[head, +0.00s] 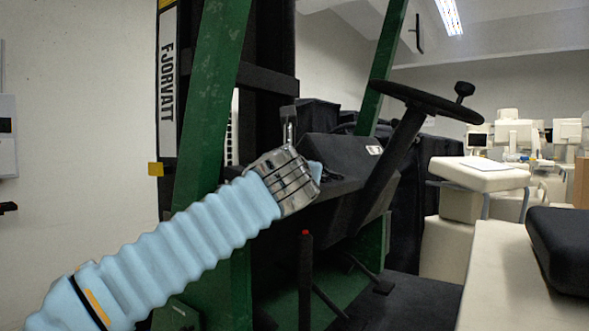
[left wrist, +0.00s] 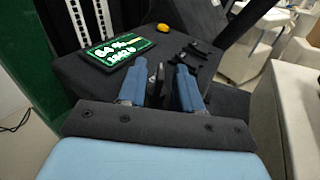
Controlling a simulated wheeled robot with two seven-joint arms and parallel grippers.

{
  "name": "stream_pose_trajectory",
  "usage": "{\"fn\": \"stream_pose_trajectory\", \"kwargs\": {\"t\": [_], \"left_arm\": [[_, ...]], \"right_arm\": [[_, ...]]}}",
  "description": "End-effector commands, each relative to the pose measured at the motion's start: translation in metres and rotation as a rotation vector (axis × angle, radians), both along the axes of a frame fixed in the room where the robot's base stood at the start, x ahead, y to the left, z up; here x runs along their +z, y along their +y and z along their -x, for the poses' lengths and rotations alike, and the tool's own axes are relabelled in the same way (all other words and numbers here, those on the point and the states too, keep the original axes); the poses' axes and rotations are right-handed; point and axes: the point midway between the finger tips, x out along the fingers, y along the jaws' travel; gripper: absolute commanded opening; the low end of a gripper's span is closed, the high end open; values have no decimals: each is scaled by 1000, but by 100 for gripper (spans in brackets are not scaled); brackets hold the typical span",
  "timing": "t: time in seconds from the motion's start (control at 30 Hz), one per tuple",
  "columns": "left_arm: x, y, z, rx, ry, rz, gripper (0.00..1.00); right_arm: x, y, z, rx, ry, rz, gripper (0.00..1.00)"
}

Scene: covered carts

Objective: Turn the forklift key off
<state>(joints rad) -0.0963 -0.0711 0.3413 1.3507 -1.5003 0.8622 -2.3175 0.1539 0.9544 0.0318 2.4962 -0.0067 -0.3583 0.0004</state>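The forklift's dark dashboard (head: 345,158) stands below the steering wheel (head: 430,103) in the head view. My left gripper (head: 317,171) reaches it from the left, and its wrist hides part of the panel. In the left wrist view my left gripper (left wrist: 157,72) has its two blue fingers apart over the dashboard (left wrist: 85,72). A small dark upright piece (left wrist: 156,82) shows between the fingers, with gaps on both sides; I cannot tell for sure that it is the key. My right gripper is in neither view.
A display with green lit text (left wrist: 118,50), a yellow knob (left wrist: 163,28) and small black levers (left wrist: 200,47) sit on the dashboard. A green post (head: 212,95) rises behind my arm. A red-tipped lever (head: 305,260) stands below, and a black seat (head: 562,245) is at the right.

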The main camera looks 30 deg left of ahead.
Motion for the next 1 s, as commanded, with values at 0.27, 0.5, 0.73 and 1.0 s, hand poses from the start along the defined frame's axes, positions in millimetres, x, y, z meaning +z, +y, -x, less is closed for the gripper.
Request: {"fn": "stream_pose_trajectory", "kwargs": {"t": [0.27,0.5,0.73,1.0], "left_arm": [[0,0,0,0,0,0,17],[0,0,0,0,0,0,0],[-1,-1,0,19,-3,0,0],[-1,-4,-2,145,-29,2,0]], "right_arm": [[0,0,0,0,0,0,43],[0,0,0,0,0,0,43],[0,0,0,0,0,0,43],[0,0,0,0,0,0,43]]}}
